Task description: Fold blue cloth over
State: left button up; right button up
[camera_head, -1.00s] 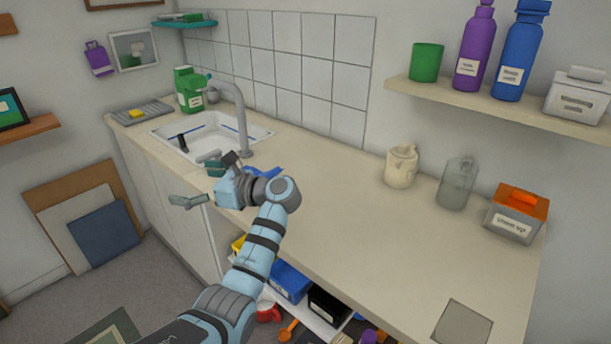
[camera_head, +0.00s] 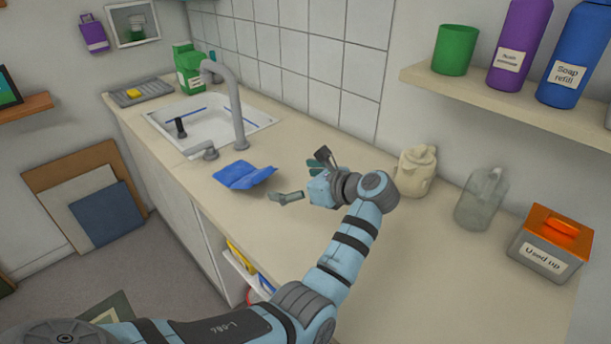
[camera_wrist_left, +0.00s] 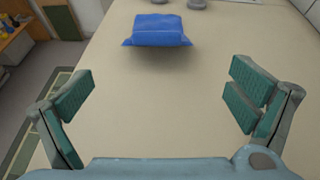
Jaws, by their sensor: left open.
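The blue cloth (camera_head: 244,175) lies on the counter just right of the sink's front corner. It looks creased, with its right side raised off the counter. It also shows in the left wrist view (camera_wrist_left: 158,31), ahead of the fingers at the top middle. My left gripper (camera_head: 303,178) is to the right of the cloth, above the counter, apart from it. Its fingers are wide apart with nothing between them, as the left wrist view (camera_wrist_left: 160,98) shows. My right gripper is not in view.
The sink (camera_head: 215,130) with its grey tap (camera_head: 238,110) lies to the left of the cloth. The counter's front right is clear.

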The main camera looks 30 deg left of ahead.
aim_at(264, 178)
pick_arm(q)
jog(key=a, duration=0.2)
jog(key=a+f, duration=0.1)
jog(key=a, duration=0.1)
jog(key=shift+s+a+f, duration=0.1)
jog(key=shift+a, duration=0.15)
jog(key=x, duration=0.5)
jog(key=b+x, duration=0.1)
jog(key=x, duration=0.1)
jog(key=shift+w+a+f, duration=0.1)
jog(key=shift+w+f, duration=0.25)
jog(key=shift+w, duration=0.1)
jog(key=shift+a, duration=0.25)
jog(key=shift+s, duration=0.1)
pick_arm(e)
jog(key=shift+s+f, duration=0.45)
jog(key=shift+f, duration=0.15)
pick_arm(q)
jog(key=shift+c, duration=0.2)
